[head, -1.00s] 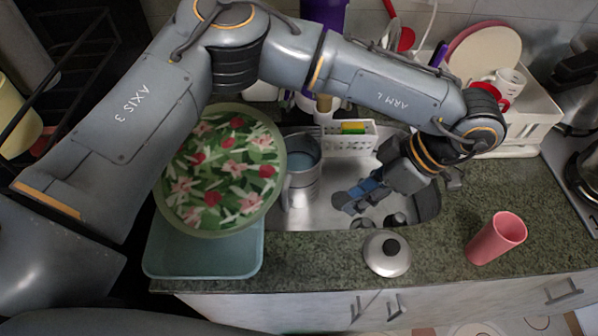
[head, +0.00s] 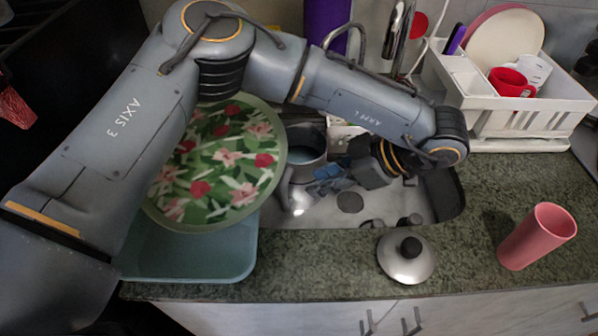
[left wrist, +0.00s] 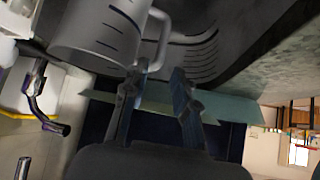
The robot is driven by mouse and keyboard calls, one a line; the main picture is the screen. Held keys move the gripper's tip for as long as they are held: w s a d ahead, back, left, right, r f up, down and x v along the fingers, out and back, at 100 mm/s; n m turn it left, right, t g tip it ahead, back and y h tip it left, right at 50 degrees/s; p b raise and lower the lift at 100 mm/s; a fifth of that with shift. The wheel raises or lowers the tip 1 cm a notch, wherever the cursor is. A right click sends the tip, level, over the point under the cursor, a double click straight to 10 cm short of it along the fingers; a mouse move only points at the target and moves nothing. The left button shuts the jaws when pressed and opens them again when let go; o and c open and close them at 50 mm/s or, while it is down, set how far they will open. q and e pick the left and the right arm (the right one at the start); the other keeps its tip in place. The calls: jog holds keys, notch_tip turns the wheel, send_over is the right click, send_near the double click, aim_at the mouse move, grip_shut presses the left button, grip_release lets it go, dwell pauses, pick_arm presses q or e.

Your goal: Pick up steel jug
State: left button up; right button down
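The steel jug (head: 305,143) stands in the sink, next to the patterned round tray. In the left wrist view the jug (left wrist: 98,38) fills the upper left, with its measuring lines and handle (left wrist: 162,40) showing. My left gripper (head: 318,182) is beside the jug in the head view and hides part of it. In the left wrist view my gripper (left wrist: 160,72) is open, its fingers apart near the handle's lower end, with nothing clearly held. Whether a finger touches the handle I cannot tell. My right gripper is out of view.
The flowered round tray (head: 215,165) rests over a blue-green tub (head: 200,258) at left. A metal lid (head: 405,262) and a pink cup (head: 538,236) are on the counter. A white dish rack (head: 490,115) stands at the back right. The faucet (head: 398,35) is behind the sink.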

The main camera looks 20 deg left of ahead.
aim_at(296, 176)
pick_arm(q)
jog(key=p+x, duration=0.1)
jog(key=x, duration=0.8)
jog(key=shift+s+f+p, duration=0.15)
jog(key=shift+f+p, duration=0.2)
jog(key=shift+d, duration=0.1)
grip_shut()
jog(key=shift+r, duration=0.15)
